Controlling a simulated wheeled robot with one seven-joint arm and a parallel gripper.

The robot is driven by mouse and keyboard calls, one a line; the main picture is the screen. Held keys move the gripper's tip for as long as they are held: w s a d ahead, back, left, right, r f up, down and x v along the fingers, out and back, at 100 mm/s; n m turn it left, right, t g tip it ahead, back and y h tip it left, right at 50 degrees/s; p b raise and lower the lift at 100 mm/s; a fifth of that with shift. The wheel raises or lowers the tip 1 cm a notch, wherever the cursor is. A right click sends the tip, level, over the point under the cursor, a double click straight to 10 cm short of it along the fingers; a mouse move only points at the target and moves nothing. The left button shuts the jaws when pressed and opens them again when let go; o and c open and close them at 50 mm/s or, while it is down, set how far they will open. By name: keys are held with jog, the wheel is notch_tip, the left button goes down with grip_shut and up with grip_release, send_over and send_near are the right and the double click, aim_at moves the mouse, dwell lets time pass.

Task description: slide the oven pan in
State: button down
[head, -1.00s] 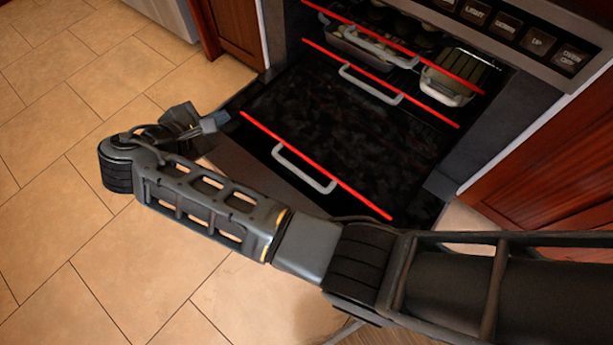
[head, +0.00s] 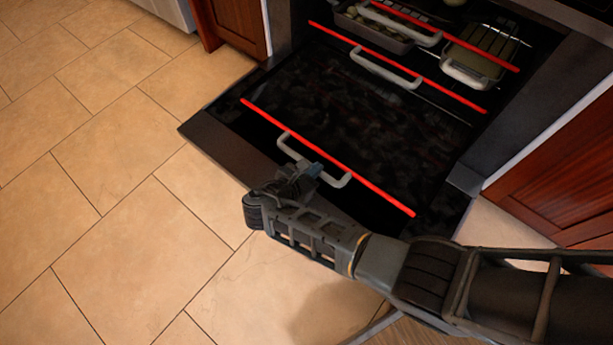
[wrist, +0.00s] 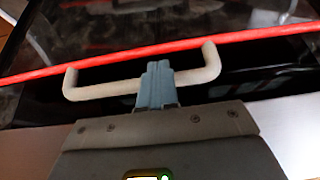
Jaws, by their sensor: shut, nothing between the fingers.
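The oven pan (head: 345,110) is a dark sheet with a red front edge and a pale handle (head: 340,181). It is pulled well out of the oven over the lowered door. In the wrist view the pale handle (wrist: 110,90) runs across the picture below the red edge. My gripper (head: 312,170) is at the middle of this handle in the head view. In the wrist view its blue-grey fingers (wrist: 157,84) are together and overlap the handle's bar. I cannot tell whether they touch it. Nothing shows between the fingers.
The lowered oven door (head: 215,140) lies under the pan. Higher racks with red edges hold a grey dish (head: 375,30) and a greenish dish (head: 478,55). Wooden cabinets (head: 560,165) flank the oven. The tiled floor (head: 110,190) at left is clear.

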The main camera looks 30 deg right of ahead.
aim_at(329, 159)
jog(key=b+x, duration=0.1)
jog(key=x, duration=0.3)
dwell(0.3)
